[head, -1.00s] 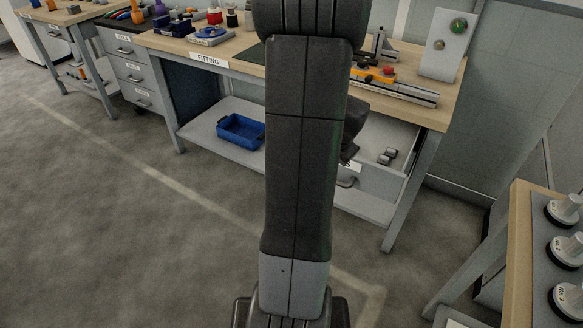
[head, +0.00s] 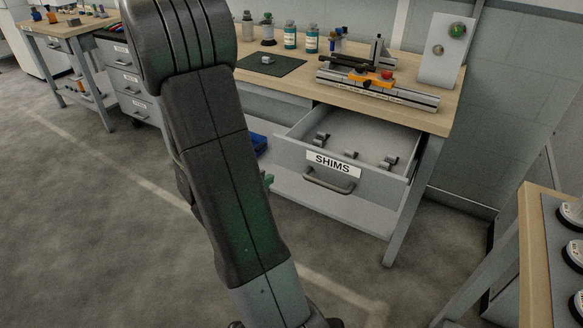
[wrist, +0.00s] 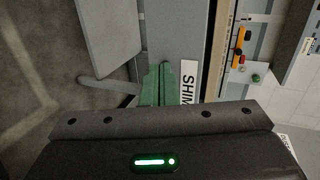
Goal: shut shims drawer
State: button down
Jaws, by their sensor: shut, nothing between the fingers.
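The shims drawer (head: 290,157) stands pulled out under the right end of the fitting bench, with a SHIMS label and a bar handle (head: 328,184) on its grey front. Several small metal pieces (head: 388,163) lie inside. My gripper's green fingertips (head: 268,180) show just left of the drawer front in the head view, mostly hidden behind my arm. In the wrist view the green fingers (wrist: 156,84) are together and empty, beside the SHIMS label (wrist: 187,82). I cannot tell whether they touch the front. The handle is not clear in that view.
The bench top (head: 424,116) above carries a dark mat (head: 285,66), bottles and a vise-like fixture (head: 410,94). A blue bin (head: 259,142) on the lower shelf is partly behind my arm. Another bench (head: 528,240) stands at the right. The floor in front is clear.

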jog(key=s+m+h, duration=0.1)
send_near(299, 161)
jog(key=x, duration=0.5)
jog(key=shift+f, duration=0.3)
jog(key=shift+w+d, duration=0.35)
jog(key=shift+w, duration=0.25)
jog(key=shift+w, duration=0.1)
